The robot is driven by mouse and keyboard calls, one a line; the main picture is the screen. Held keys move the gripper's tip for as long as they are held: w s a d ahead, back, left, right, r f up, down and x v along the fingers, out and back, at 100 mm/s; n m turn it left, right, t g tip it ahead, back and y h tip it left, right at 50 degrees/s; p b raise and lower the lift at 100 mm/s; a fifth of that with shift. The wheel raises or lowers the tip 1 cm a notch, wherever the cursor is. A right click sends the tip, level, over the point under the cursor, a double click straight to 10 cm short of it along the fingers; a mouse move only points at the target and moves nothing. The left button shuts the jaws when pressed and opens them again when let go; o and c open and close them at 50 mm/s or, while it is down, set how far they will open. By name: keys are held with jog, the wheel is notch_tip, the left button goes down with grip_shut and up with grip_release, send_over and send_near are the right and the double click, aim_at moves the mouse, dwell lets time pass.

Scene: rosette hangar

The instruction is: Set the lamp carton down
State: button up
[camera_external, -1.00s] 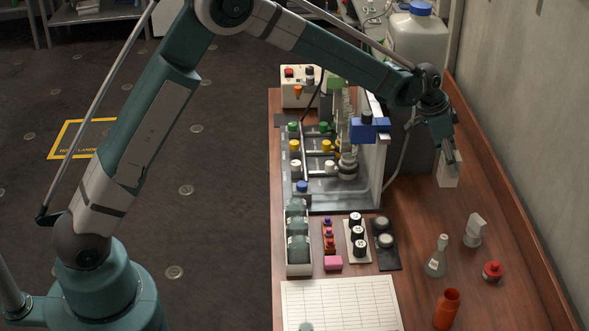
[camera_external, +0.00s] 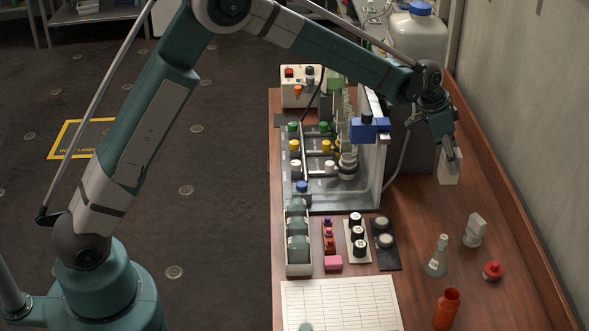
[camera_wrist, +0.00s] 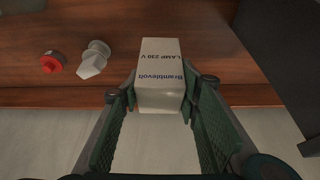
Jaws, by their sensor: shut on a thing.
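The lamp carton is a small off-white box. In the wrist view the lamp carton (camera_wrist: 161,80) sits between my two fingers and shows the printed words "Bramblevolt" and "LAMP 230 V". In the external view the lamp carton (camera_external: 449,172) is at the right, near the wooden table's back edge by the wall. My gripper (camera_external: 451,155) is above it, pointing down, and its fingers are shut on the carton's upper part. My gripper (camera_wrist: 161,92) also shows in the wrist view. I cannot tell whether the carton's bottom touches the wooden table (camera_external: 470,195).
A white lamp-like piece (camera_external: 475,230), a red-capped item (camera_external: 493,271), a flask (camera_external: 437,256) and an orange bottle (camera_external: 447,308) stand nearer the front. A large jug (camera_external: 417,40) stands behind. A raised wooden edge (camera_external: 521,205) runs along the wall. Table around the carton is bare.

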notch_tip(320, 180, up, 5)
jog(key=shift+f, duration=0.15)
jog(key=s+d+m+g+y, duration=0.1)
jog(key=s+d+m+g, duration=0.2)
jog(key=s, duration=1.7)
jog(key=s+d+m, duration=0.3)
jog(key=s+m, duration=0.2)
jog(key=s, duration=1.5)
notch_tip(320, 180, down, 5)
jog(key=shift+f, duration=0.1)
notch_tip(320, 180, down, 6)
jog(key=shift+f, duration=0.2)
jog(key=shift+f, duration=1.75)
